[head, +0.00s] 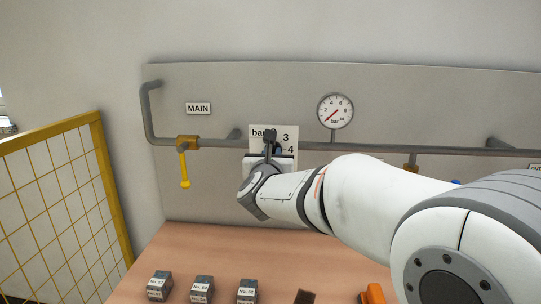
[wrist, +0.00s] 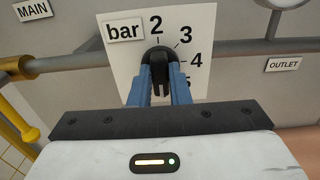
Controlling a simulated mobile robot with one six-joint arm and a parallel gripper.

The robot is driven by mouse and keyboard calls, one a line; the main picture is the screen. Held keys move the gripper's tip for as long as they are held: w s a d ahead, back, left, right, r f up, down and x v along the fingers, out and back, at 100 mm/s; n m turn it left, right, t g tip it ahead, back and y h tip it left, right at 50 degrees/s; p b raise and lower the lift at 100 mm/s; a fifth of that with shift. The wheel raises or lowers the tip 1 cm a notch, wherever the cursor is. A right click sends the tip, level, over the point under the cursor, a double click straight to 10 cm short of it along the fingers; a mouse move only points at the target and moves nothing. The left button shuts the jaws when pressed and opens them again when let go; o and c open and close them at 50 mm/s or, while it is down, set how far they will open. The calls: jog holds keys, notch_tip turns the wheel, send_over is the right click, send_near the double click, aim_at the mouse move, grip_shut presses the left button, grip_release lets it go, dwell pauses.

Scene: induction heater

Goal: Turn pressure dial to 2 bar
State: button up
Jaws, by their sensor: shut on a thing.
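The pressure dial is a black knob (wrist: 158,58) on a white scale plate (wrist: 118,58) marked "bar" with 2 at the top, then 3, 4 and a partly hidden 5 down the right side. My gripper (wrist: 158,78) has its blue fingers closed on either side of the knob, from below in the wrist view. The knob's upper part sits roughly below the 2, but I cannot make out a pointer mark.
A round gauge (head: 335,111) with a red needle pointing lower left stands above the grey pipe (head: 345,147). A yellow-handled valve (head: 184,166) hangs under the MAIN label (head: 198,108). Labelled blocks (head: 202,289) stand on the table (head: 205,250). A yellow mesh fence (head: 65,195) is at left.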

grip_shut()
jog(key=shift+f+n+p, duration=0.2)
jog(key=shift+n+p, duration=0.95)
jog(key=shift+n, duration=4.8)
jog(key=shift+f+n+p, duration=0.15)
jog(key=shift+n+p, duration=1.05)
jog(key=shift+n, duration=4.8)
jog(key=shift+f+n+p, duration=0.2)
jog(key=shift+n+p, duration=0.95)
jog(key=shift+n, duration=4.8)
